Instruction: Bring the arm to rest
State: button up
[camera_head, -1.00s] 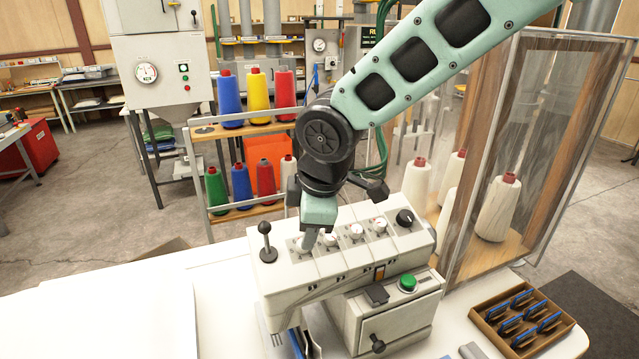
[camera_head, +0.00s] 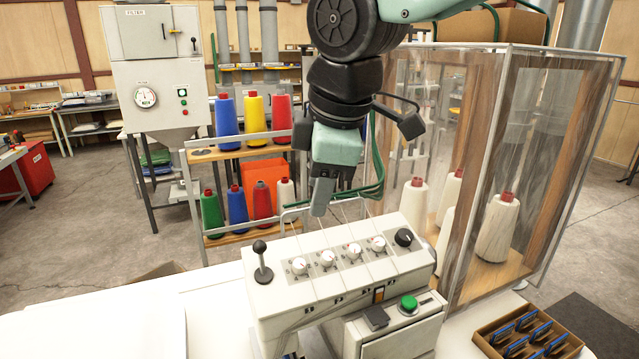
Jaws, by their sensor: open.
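My gripper (camera_head: 322,198) hangs pointing down in the upper middle of the head view, above and behind the white sewing machine (camera_head: 300,310). It is apart from the machine's top and holds nothing that I can see. One finger hides most of the other. The machine's top carries a row of dials (camera_head: 354,251), a black knob (camera_head: 403,237) at the right and a black-topped lever (camera_head: 261,262) at the left. A green button (camera_head: 409,303) sits on its lower right housing.
A clear-walled cabinet (camera_head: 560,170) with white thread cones stands close on the right. A rack (camera_head: 190,195) of coloured spools stands behind my gripper. A box of blue-edged clips (camera_head: 490,340) lies front right. The white table (camera_head: 100,325) is mostly clear at left.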

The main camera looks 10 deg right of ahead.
jog(key=s+d+f+m+g+b, duration=0.1)
jog(key=s+d+f+m+b, duration=0.2)
jog(key=s+f, duration=0.3)
jog(key=s+d+f+m+g+b, duration=0.1)
jog(key=s+d+f+m+b, duration=0.2)
jog(key=s+f, duration=0.4)
jog(key=s+d+f+m+g+h+b, duration=0.1)
jog(key=s+d+f+m+b, duration=0.2)
jog(key=s+f, duration=0.3)
notch_tip(320, 180, down, 6)
jog(key=shift+s+d+r+m, duration=0.15)
jog(key=shift+s+r+m, duration=0.1)
jog(key=shift+m, duration=0.15)
